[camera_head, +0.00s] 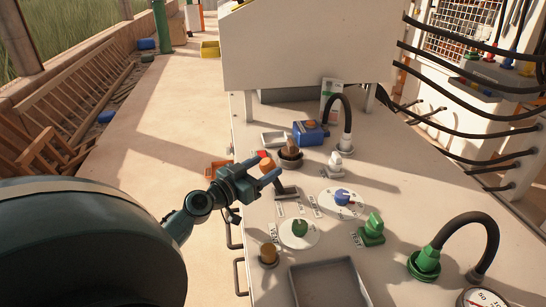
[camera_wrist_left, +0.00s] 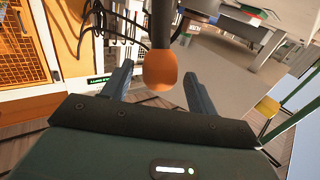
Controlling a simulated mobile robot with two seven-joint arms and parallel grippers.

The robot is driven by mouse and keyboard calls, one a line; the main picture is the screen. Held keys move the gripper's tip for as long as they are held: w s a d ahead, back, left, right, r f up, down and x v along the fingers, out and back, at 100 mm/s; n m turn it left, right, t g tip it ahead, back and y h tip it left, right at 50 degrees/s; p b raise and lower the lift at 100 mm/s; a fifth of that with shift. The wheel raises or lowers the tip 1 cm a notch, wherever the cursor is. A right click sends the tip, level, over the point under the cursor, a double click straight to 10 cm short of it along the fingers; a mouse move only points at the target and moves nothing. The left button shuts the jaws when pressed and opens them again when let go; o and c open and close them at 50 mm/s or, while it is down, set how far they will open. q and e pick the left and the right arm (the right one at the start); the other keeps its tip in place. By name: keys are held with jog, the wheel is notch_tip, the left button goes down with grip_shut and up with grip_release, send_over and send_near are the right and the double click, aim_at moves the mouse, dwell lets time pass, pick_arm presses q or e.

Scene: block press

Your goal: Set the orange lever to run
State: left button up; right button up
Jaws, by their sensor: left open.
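The orange lever's round knob (camera_head: 266,165) stands above the panel on a dark shaft, with what looks like its dark base (camera_head: 287,192) just below. My left gripper (camera_head: 268,168) comes in from the left, open, its two fingers on either side of the knob. In the left wrist view, the orange knob (camera_wrist_left: 160,70) sits between the spread fingers of the gripper (camera_wrist_left: 159,80), with visible gaps on both sides. Small labels (camera_head: 297,207) lie on the panel near the base; I cannot read which says run. My right gripper is not in view.
The panel (camera_head: 400,205) also bears a blue knob (camera_head: 342,196), a green knob (camera_head: 300,228), a green switch (camera_head: 374,225), an orange-brown knob (camera_head: 268,251) and a dark cup (camera_head: 290,158). A grey tray (camera_head: 327,262) lies nearest. Hoses arch at the right.

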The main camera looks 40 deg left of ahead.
aim_at(273, 162)
pick_arm(q)
jog(key=shift+w+d, duration=0.15)
jog(key=shift+w, duration=1.75)
jog(key=shift+c, duration=0.5)
jog(key=shift+p, duration=0.3)
grip_shut()
